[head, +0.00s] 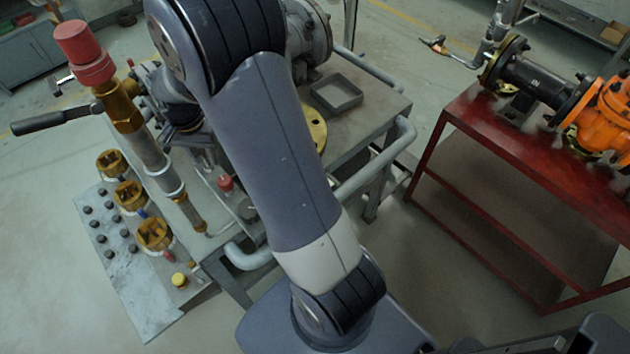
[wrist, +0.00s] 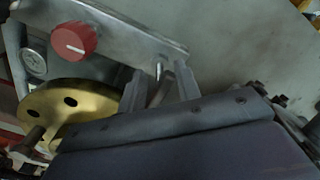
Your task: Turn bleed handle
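I cannot tell for certain which part is the bleed handle. A long black lever handle (head: 50,121) sticks out left from a brass valve body (head: 118,105) with a red cap (head: 84,52). In the wrist view, a small metal pin (wrist: 159,70) stands under a grey bar (wrist: 120,38) with a red knob (wrist: 74,40). My gripper (wrist: 158,82) shows in the wrist view with two grey fingers apart, close to that bar and pin. I cannot tell whether they touch. In the head view my arm hides the gripper.
A brass disc (wrist: 66,106) and a gauge (wrist: 34,63) lie left of my gripper. A grey bench (head: 372,105) with pipe rails carries the fittings and an empty tray (head: 337,93). A red table (head: 500,150) with an orange valve (head: 607,112) stands right, with floor between.

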